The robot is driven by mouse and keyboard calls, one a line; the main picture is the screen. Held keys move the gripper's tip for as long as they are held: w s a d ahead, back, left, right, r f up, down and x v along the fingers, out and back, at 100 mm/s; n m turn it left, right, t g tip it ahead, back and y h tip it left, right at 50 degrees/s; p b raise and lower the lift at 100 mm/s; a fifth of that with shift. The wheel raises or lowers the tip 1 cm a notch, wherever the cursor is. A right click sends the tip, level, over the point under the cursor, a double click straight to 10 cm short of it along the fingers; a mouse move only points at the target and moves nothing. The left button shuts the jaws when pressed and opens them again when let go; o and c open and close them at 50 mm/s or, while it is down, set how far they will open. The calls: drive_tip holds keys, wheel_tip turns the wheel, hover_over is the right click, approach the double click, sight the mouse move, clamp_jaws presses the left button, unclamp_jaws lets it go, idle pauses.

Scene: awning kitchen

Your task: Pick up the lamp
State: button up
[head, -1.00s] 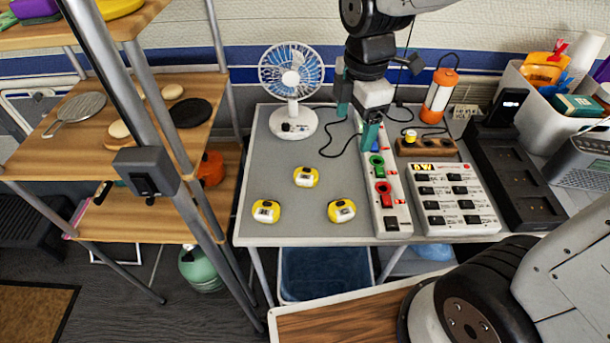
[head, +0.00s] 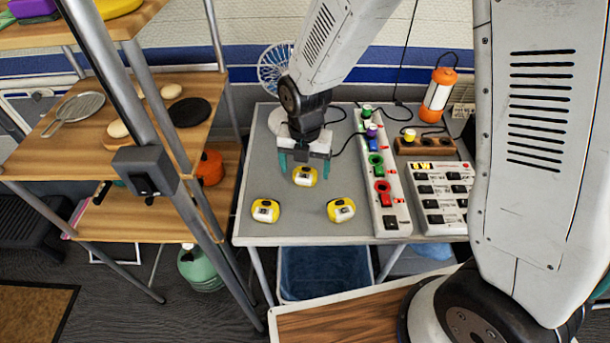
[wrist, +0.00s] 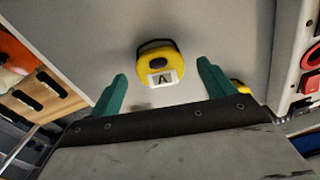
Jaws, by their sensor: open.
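Three small yellow lamps with white label faces lie on the grey table: a back one (head: 305,177), a front left one (head: 265,211) and a front right one (head: 341,210). My gripper (head: 304,164) is open and empty, with its teal fingers pointing down above the back lamp. In the wrist view, a yellow lamp (wrist: 157,63) lies between and slightly beyond the open fingers. Part of another yellow lamp (wrist: 241,87) shows behind the right finger. An orange and white lantern (head: 438,96) stands at the back right.
A white power strip (head: 393,205) with coloured plugs lies right of the lamps, beside a switch panel (head: 441,195). A white fan (head: 272,68) stands behind my arm, partly hidden. A wooden shelf (head: 150,130) is at the left. The table around the lamps is clear.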

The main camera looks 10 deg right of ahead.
drive_tip(key=shift+f, duration=0.55)
drive_tip(key=c, duration=1)
drive_tip(key=shift+r, duration=0.15)
